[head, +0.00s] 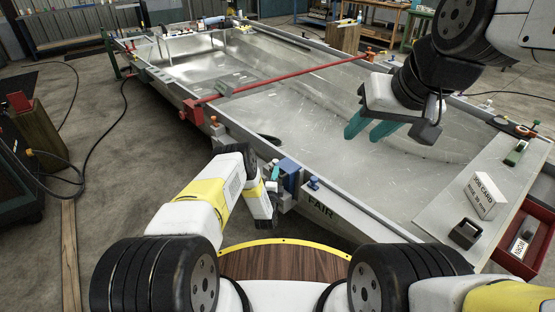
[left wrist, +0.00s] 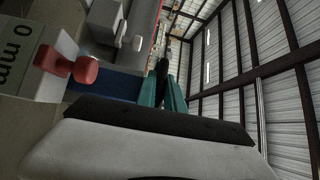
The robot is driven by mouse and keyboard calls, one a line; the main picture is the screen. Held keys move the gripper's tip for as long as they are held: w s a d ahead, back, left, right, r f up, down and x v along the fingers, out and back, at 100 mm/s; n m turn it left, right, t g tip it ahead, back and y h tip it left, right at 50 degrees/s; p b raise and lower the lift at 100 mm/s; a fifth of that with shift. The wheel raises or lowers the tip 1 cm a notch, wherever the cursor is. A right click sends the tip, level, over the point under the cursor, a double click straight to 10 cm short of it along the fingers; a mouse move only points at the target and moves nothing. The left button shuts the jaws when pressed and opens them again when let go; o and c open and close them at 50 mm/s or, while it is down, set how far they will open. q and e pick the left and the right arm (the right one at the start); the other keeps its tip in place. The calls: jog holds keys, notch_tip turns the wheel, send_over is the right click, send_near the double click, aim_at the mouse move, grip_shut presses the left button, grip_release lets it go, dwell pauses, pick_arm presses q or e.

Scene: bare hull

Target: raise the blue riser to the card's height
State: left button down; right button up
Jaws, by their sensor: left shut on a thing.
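The blue riser (head: 291,177) stands at the hull's near edge; its blue body also shows in the left wrist view (left wrist: 108,82). Beside it there is a white scale plate (left wrist: 45,60) marked "0 mm" and a red knob (left wrist: 82,69). My left gripper (head: 273,177) is at the riser's left side, shut, its teal fingers (left wrist: 165,88) close around a dark part. The gripped part is mostly hidden. The white job card (head: 484,196) stands on the bench at right; its smaller line is hard to read. My right gripper (head: 372,128) is open and empty above the hull.
The shallow metal hull (head: 310,110) fills the middle, crossed by a red bar (head: 285,81). A black block (head: 466,233) sits near the card. A red tray (head: 527,240) is at far right.

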pick_arm(q)
jog(key=shift+r, duration=1.55)
jog(key=c, duration=1.5)
grip_release()
jog(key=shift+o, duration=0.2)
jog(key=s, duration=0.7)
jog(key=shift+s+a+f, duration=0.25)
jog(key=shift+s+a, duration=0.15)
